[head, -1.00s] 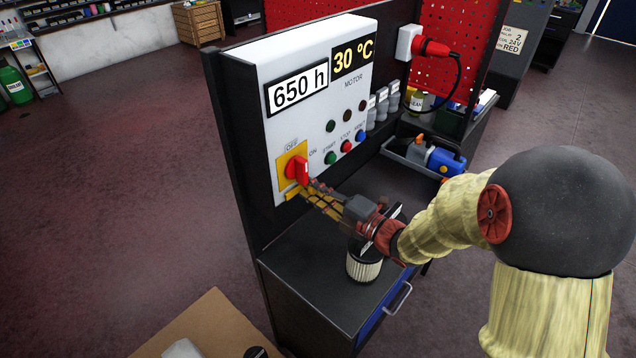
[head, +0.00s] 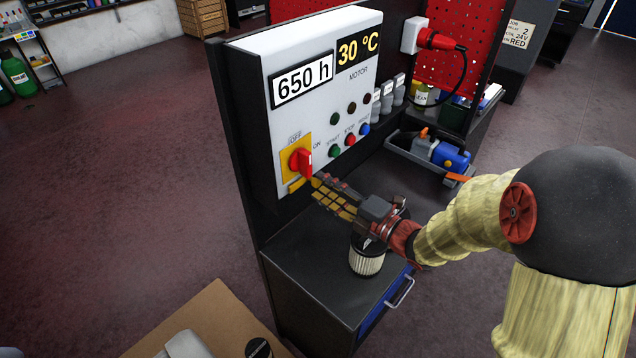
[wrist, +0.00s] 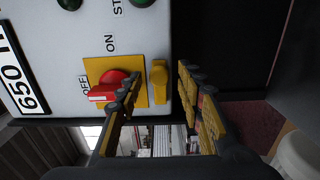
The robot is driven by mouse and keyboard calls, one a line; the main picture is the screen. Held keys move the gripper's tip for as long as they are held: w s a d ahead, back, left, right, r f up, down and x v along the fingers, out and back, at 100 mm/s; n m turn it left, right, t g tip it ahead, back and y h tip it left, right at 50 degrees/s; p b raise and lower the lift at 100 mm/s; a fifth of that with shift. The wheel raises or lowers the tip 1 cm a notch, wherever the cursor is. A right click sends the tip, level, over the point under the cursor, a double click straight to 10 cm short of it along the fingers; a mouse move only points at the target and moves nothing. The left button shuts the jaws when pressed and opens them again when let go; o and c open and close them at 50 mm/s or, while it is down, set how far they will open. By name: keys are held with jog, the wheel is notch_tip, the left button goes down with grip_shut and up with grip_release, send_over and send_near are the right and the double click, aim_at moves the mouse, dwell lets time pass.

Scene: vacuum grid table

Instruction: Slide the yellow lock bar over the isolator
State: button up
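The isolator (head: 300,160) is a red rotary handle on a yellow plate, low on the white panel; its handle lies toward the OFF label. It also shows in the wrist view (wrist: 108,86). The yellow lock bar (wrist: 159,80) is a short upright bar beside the plate's right edge in the wrist view; in the head view it sits just below the plate (head: 296,185). My gripper (head: 318,182) is at the panel, fingers spread. In the wrist view my gripper (wrist: 158,76) has one finger on each side of the bar, with gaps visible. The left finger overlaps the isolator's edge.
Start, stop and reset buttons (head: 350,140) sit on the panel right of the isolator. A ribbed filter (head: 367,262) stands on the dark bench top (head: 310,270) beneath my gripper. A tray with a blue tool (head: 448,158) is further right.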

jog(key=v, duration=0.9)
dwell(0.3)
